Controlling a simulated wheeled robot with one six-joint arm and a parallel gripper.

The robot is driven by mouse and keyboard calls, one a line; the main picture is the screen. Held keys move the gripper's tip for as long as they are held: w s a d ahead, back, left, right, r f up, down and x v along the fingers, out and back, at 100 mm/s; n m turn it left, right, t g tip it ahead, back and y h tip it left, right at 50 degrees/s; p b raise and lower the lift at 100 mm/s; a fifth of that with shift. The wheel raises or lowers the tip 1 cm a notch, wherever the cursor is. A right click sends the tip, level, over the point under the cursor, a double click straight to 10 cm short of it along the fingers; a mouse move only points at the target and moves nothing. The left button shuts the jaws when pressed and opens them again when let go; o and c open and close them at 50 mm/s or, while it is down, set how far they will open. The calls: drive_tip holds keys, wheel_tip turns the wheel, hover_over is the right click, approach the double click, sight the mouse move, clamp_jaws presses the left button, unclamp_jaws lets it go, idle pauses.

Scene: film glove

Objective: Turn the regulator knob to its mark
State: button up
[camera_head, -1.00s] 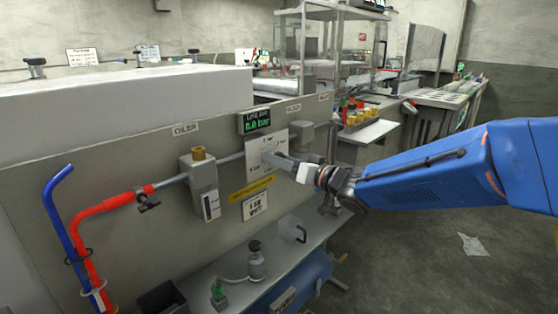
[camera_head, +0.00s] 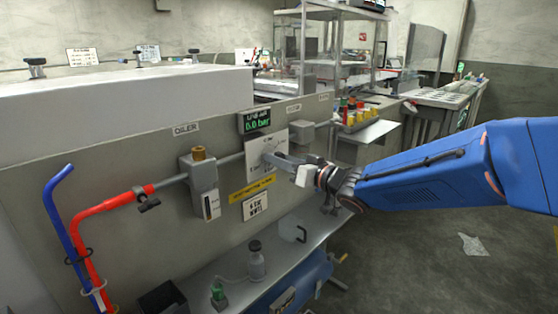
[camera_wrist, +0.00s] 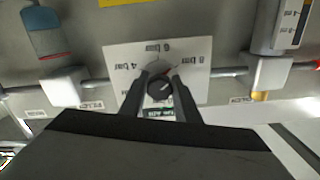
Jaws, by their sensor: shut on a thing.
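The regulator knob (camera_wrist: 160,89) is a dark round knob on a white dial plate (camera_wrist: 122,85) in the wrist view. The plate carries bar markings, and a small red mark shows at the knob's upper edge. My gripper (camera_wrist: 160,84) has its two fingers on either side of the knob, shut on it. In the head view my gripper (camera_head: 272,157) reaches the dial plate (camera_head: 255,155) from the right, and the knob is hidden behind the fingers. The green display (camera_head: 255,122) above the plate appears to read 0.0 bar.
The oiler (camera_head: 203,185) stands left of the plate on the panel, joined by a grey pipe. A red hose (camera_head: 107,205) and a blue hose (camera_head: 62,225) hang at the left. A bench (camera_head: 300,240) with a small bottle (camera_head: 256,265) lies below. Open floor is at the right.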

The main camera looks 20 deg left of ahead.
drive_tip(key=n, duration=1.3)
drive_tip(key=shift+w, duration=0.1)
drive_tip(key=n, duration=0.4)
drive_tip(key=shift+n, duration=0.4)
drive_tip(key=n, duration=0.4)
drive_tip(key=shift+n, duration=0.3)
drive_tip(key=o, duration=1)
drive_tip(key=shift+o, duration=0.2)
drive_tip(key=shift+d, duration=0.1)
drive_tip(key=v, duration=1.7)
